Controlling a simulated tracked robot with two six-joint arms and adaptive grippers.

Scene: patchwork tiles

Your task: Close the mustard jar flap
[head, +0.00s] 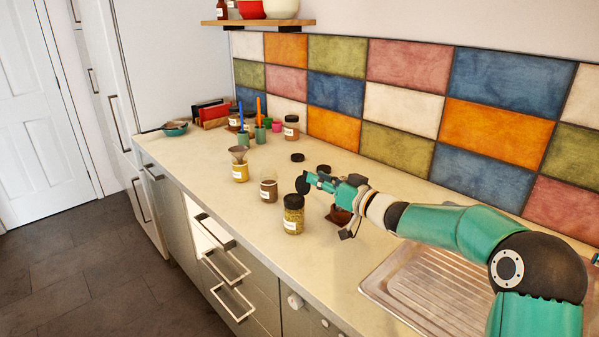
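A glass jar with grainy yellow-brown contents and a white label (293,217) stands upright near the counter's front edge; it looks like the mustard jar, though I cannot read the label. It has a black cap, and a round black flap (303,184) stands raised at the cap's rear right. My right gripper (312,180) is at the flap, just behind and right of the jar. Whether it touches the flap, and whether its fingers are open or shut, I cannot tell. My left gripper is not in view.
A brown-filled jar (268,191) and a yellow jar (240,173) with a funnel (238,153) stand left of it. Black lids (298,157) lie behind. A dark brown item (338,215) is partly hidden under my gripper. A metal sink drainer (430,290) lies right.

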